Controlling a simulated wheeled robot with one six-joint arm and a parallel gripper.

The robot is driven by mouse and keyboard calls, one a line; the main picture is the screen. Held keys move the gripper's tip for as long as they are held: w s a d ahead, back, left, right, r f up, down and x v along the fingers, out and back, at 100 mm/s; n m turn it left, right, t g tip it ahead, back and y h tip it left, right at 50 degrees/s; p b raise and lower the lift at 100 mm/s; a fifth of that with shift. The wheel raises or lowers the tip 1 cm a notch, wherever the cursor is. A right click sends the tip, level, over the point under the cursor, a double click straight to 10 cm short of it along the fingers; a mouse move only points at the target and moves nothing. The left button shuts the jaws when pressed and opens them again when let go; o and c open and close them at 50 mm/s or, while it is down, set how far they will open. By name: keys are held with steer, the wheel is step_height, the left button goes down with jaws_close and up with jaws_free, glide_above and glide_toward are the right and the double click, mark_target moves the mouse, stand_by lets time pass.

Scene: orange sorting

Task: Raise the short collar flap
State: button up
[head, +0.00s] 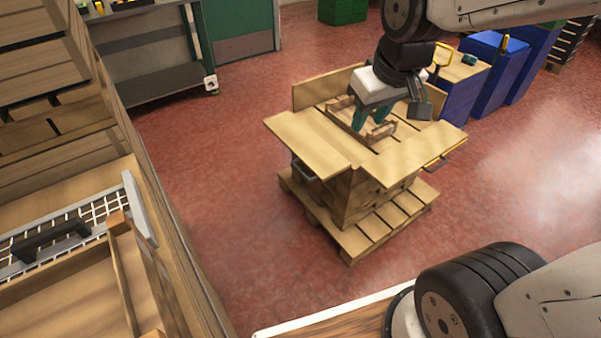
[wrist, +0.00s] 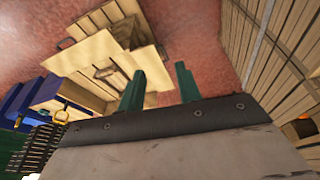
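A wooden crate with hinged collar flaps stands on a pallet (head: 347,248) in the head view. A left flap (head: 308,140) and a front-right flap (head: 425,150) lie folded outward, about flat. A back flap (head: 325,90) stands upright. I cannot tell for sure which is the short one. My gripper (head: 372,122) points down over the crate opening, its green fingers apart with nothing seen between them. In the wrist view the fingers (wrist: 160,82) are spread and empty, with the flaps (wrist: 107,48) beyond and left of them. Any contact with the crate is unclear.
Inside the crate is a slatted wooden tray (head: 341,104), partly hidden by my gripper. Blue bins (head: 463,93) stand behind right. Wooden shelving with a wire rack (head: 70,225) fills the left. Red floor (head: 225,190) is clear between shelving and pallet.

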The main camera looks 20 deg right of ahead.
steer(key=w+f+n+t, duration=0.15)
steer(key=w+f, duration=0.25)
steer(key=w, duration=0.5)
steer(key=w+f+n+t, duration=0.15)
steer(key=w+f, duration=0.25)
steer(key=w, duration=0.4)
steer(key=n+t, duration=0.4)
steer(key=t, duration=0.2)
glide_above(304, 176)
step_height(304, 176, down, 28)
steer(key=r, duration=0.1)
steer(key=s+f+n+t, duration=0.1)
steer(key=f, duration=0.3)
steer(key=s+f+n+t, duration=0.1)
steer(key=s+f, duration=0.1)
steer(key=f, duration=0.2)
steer(key=s+f+t, duration=0.1)
steer(key=s+f, duration=0.1)
steer(key=f, duration=0.2)
steer(key=shift+s+a+n, duration=0.1)
steer(key=shift+n, duration=0.3)
steer(key=x, duration=0.7)
steer(key=shift+w, duration=0.25)
jaws_close()
